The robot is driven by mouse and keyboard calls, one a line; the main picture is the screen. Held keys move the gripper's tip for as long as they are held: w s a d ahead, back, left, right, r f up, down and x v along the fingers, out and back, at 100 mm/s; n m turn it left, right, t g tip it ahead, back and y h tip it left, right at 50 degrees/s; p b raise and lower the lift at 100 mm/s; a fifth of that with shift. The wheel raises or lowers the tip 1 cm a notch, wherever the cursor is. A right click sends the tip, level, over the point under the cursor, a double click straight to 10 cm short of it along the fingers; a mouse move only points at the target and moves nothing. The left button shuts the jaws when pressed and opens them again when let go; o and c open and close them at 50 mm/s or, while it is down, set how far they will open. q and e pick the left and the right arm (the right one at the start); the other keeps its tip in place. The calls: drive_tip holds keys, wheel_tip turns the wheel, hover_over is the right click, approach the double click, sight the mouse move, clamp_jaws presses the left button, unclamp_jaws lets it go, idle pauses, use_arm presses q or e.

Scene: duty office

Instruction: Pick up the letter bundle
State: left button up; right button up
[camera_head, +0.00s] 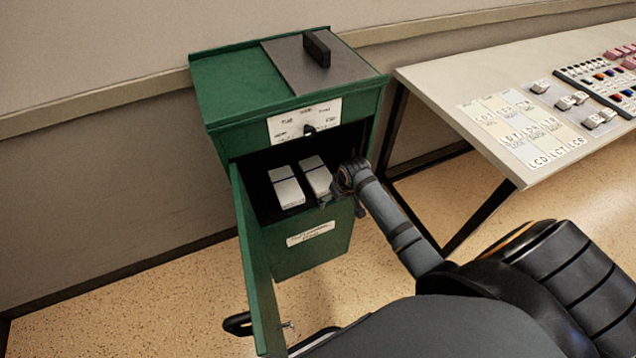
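The left bundle (286,188) lies apart from my gripper. The right bundle (316,176) is nearer to it. My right gripper (338,186) reaches in from the right, over the compartment's right front edge, just beside the right bundle. Its fingers are small and dark, so I cannot tell whether they touch the bundle or how far apart they are. I do not make out my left gripper.
The cabinet's green door (256,265) hangs open on the left, with a dark fitting (238,323) by its lower edge. A control desk (440,84) stands at the right. Free floor lies at the lower left.

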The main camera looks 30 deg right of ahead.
sight(318, 173)
drive_tip(key=w, duration=0.2)
drive_tip(key=w+r+b, duration=0.1)
drive_tip(key=w, duration=0.2)
drive_tip(key=w+r, duration=0.1)
drive_tip(key=w, duration=0.2)
drive_tip(key=shift+a, duration=0.1)
use_arm(q)
drive_tip(key=shift+d+f, duration=0.2)
drive_tip(key=shift+f, duration=0.75)
use_arm(e)
drive_tip(key=shift+w, duration=0.5)
drive_tip(key=w+b, duration=0.1)
drive_tip(key=w, duration=0.1)
drive_tip(key=shift+w, duration=0.3)
drive_tip(key=shift+w+f+b, duration=0.65)
drive_tip(key=shift+w+f, duration=0.1)
drive_tip(key=shift+f, duration=0.35)
drive_tip(key=shift+w+f, duration=0.1)
drive_tip(key=shift+f, duration=0.25)
drive_tip(key=c, duration=1.1)
use_arm(q)
drive_tip(key=shift+w+f, duration=0.4)
drive_tip(key=shift+f, duration=0.45)
use_arm(e)
drive_tip(key=shift+c, duration=0.2)
